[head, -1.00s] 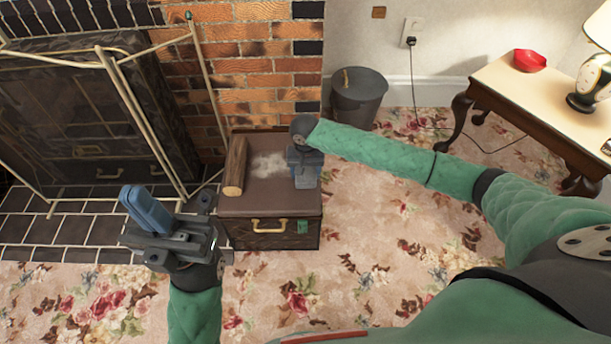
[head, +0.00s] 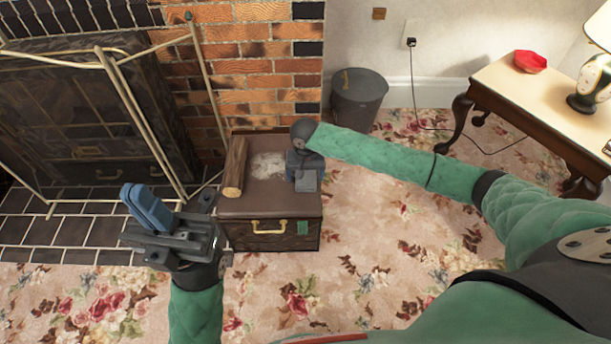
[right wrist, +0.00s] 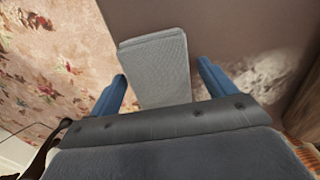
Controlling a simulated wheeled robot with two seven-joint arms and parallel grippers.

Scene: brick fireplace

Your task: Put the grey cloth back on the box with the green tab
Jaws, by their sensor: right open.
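The box (head: 238,207) is brown, with a brass handle and a green tab (head: 303,228) on its front. The folded grey cloth (right wrist: 155,50) lies between the blue fingers of my right gripper (right wrist: 163,84). In the head view the cloth (head: 306,182) shows at the right front of the box lid and appears to rest on it. My right gripper (head: 304,167) is over that part of the lid, pointing down, with its fingers apart on either side of the cloth. My left gripper (head: 146,207) is empty, left of the box, with its fingers together.
A log (head: 235,168) lies on the left of the lid, with a pale dusty patch (head: 267,166) beside it. A brass fire screen (head: 108,62) stands left. A dark bin (head: 358,98) stands behind right, and a side table (head: 500,85) at far right. The carpet in front is clear.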

